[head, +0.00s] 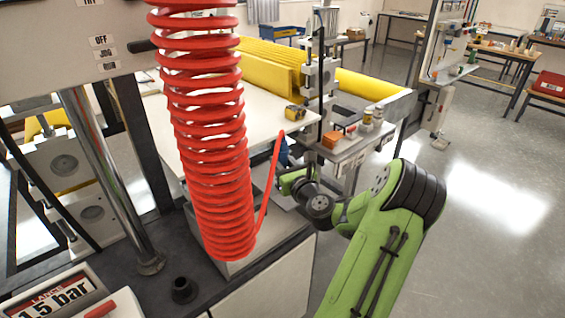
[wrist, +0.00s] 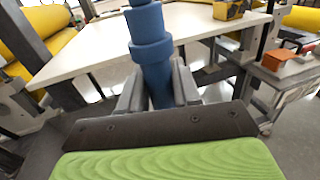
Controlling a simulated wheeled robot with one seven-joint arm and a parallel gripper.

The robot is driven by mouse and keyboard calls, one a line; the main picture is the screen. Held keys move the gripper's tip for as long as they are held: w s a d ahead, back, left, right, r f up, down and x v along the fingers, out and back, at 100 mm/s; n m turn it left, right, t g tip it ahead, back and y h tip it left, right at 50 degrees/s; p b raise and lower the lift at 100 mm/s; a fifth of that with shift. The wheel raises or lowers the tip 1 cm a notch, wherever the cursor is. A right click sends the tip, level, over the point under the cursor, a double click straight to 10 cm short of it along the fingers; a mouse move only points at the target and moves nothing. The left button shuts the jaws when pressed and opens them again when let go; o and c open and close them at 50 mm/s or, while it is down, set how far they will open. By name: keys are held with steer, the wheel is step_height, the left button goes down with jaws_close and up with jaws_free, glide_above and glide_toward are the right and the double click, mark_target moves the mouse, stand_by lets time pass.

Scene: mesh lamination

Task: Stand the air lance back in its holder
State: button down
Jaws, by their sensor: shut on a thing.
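The blue air lance (wrist: 150,50) stands between the two grey fingers of my gripper (wrist: 158,88) in the wrist view, roughly upright. My gripper is shut on it. In the head view only a small blue part of the lance (head: 284,153) shows, behind the red coiled hose (head: 208,140), whose straight end runs up to it. The lance's lower end is hidden. A small black round socket (head: 183,289), which looks like the holder, stands on the dark bench top (head: 145,285) at the lower left. It looks empty. The lance is well apart from it, to the upper right.
The coiled hose hangs between the socket and my gripper. A steel post (head: 108,180) rises behind the socket, and a pressure display (head: 55,303) sits to its left. A white table (head: 190,125) with yellow rolls lies behind. Open floor is at right.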

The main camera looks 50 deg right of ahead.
mark_target(285, 150)
steer(key=shift+r+p, duration=2.55)
steer(key=shift+p, duration=0.05)
steer(key=shift+f, duration=0.15)
